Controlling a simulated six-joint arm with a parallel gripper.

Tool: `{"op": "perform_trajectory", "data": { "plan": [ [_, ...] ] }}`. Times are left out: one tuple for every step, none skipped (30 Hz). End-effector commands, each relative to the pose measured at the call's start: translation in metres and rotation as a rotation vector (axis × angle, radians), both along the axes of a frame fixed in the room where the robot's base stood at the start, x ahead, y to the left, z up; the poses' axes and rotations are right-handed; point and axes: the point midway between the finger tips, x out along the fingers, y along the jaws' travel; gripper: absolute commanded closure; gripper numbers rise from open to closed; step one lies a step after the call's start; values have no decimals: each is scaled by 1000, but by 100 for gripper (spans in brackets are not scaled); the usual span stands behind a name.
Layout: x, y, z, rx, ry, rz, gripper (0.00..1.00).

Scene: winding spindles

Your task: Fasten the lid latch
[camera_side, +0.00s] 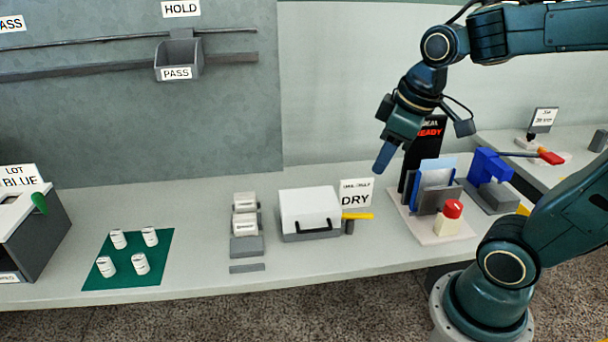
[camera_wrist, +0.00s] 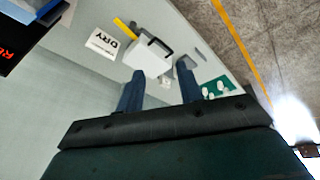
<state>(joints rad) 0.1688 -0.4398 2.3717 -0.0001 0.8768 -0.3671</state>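A white-lidded box (camera_side: 310,209) on a grey base stands mid-table, with its lid lying flat and a black handle (camera_side: 315,227) on its front. A yellow lever (camera_side: 357,216), apparently the latch, extends horizontally rightward from the box's right side, by a grey post (camera_side: 349,227). In the wrist view the white lid (camera_wrist: 146,57) and yellow lever (camera_wrist: 124,28) lie beyond my fingertips. My gripper (camera_side: 381,168) is above and to the right of the box, clear of it. The wrist view shows its two blue fingers (camera_wrist: 160,67) apart with nothing held between them.
A DRY sign (camera_side: 355,194) stands behind the lever. To the right are a panel rack (camera_side: 437,198), a red button (camera_side: 453,209) and a blue press (camera_side: 488,167). Left are grey-white blocks (camera_side: 244,225) and a green mat (camera_side: 127,281) with several white spools. The table before the box is clear.

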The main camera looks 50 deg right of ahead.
Motion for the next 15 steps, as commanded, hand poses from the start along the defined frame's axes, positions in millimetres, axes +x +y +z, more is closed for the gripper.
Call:
{"op": "perform_trajectory", "data": {
  "plan": [
    [7,-7,-4,-9,26,16,64],
    [11,-11,-6,-15,40,29,64],
    [16,-17,-10,-22,57,47,64],
    [20,-21,-12,-26,70,60,64],
    [23,-25,-15,-30,83,75,64],
    [28,-31,-19,-34,101,92,64],
    [31,-35,-21,-38,112,106,64],
    [34,-40,-25,-40,126,120,64],
    [38,-46,-29,-43,143,139,64],
    [42,-50,-32,-44,155,153,64],
    [44,-55,-36,-45,167,166,64],
    [48,-61,-41,-47,184,186,64],
    [51,-67,-45,-47,194,199,64],
    [53,-72,-49,-46,207,215,64],
    [56,-78,-54,-45,222,233,64]
  ]
}}
